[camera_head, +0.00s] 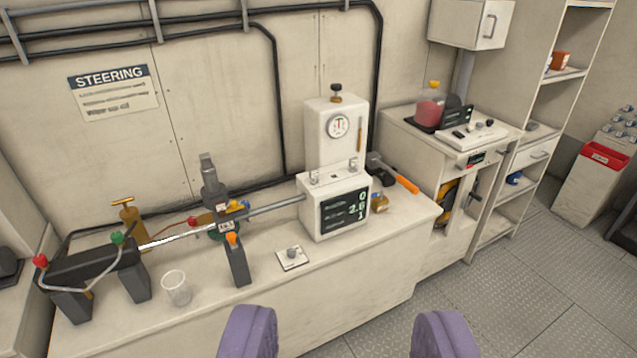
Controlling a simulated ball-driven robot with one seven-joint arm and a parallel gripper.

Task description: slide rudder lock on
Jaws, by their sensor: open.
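My gripper (345,333) is open and empty. Its two purple fingertips stand wide apart at the bottom edge, in front of the bench. On the bench a steel rod (180,237) runs from a dark cylinder (88,262) at the left to a white unit with a display (340,208). I cannot tell for certain which part is the rudder lock. My gripper touches none of these.
A clear cup (176,288) stands near the front bench edge. A tool with an orange handle (400,178) lies right of the display unit. A red bottle (430,108) stands on the far right cabinet. The metal floor (500,290) at the right is free.

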